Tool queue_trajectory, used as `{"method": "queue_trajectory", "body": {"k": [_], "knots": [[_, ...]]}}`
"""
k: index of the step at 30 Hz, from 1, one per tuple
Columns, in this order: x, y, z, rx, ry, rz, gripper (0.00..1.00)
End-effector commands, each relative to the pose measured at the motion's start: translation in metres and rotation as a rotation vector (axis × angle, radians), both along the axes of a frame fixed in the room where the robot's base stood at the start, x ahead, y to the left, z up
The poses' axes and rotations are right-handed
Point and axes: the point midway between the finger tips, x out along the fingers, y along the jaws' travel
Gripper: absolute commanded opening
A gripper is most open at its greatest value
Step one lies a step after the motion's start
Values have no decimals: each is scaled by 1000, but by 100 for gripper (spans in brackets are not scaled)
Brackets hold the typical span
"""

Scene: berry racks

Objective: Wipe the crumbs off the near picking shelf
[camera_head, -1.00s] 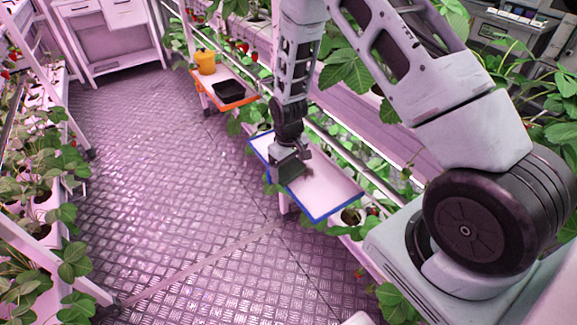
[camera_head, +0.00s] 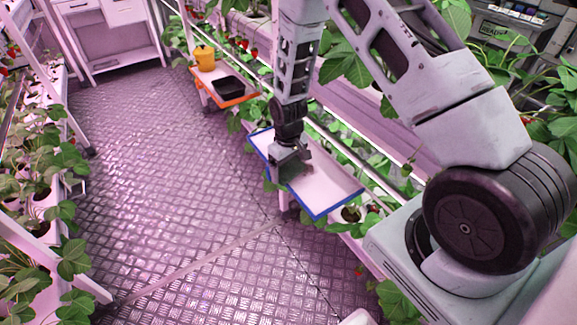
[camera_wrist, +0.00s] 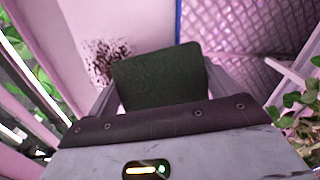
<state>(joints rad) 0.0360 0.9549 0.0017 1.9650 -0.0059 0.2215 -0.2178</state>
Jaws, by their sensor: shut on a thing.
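The near picking shelf (camera_head: 330,190) is a pale tray with a blue rim, at the middle of the head view. My gripper (camera_head: 291,157) is over its far-left part. In the wrist view the gripper is shut on a dark green pad (camera_wrist: 160,80), held between the two fingers. A patch of dark crumbs (camera_wrist: 103,58) lies on the pale shelf surface just left of the pad. The crumbs are partly behind the gripper in the head view. I cannot tell whether the pad touches the shelf.
Plant racks with leaves line both sides. The metal-plate floor (camera_head: 170,180) between them is clear. A white rail runs close behind the near shelf.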

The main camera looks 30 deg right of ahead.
Motion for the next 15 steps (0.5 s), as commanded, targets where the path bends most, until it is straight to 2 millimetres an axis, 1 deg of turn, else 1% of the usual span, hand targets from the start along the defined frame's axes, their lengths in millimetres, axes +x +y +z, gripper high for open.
{"method": "queue_trajectory", "body": {"k": [1,5,8,15], "knots": [[-3,2,-4,3,7,3,49],[-2,-1,-4,2,6,2,49],[-2,-8,-4,1,6,0,49],[-2,-32,-3,-2,5,-4,49]]}}
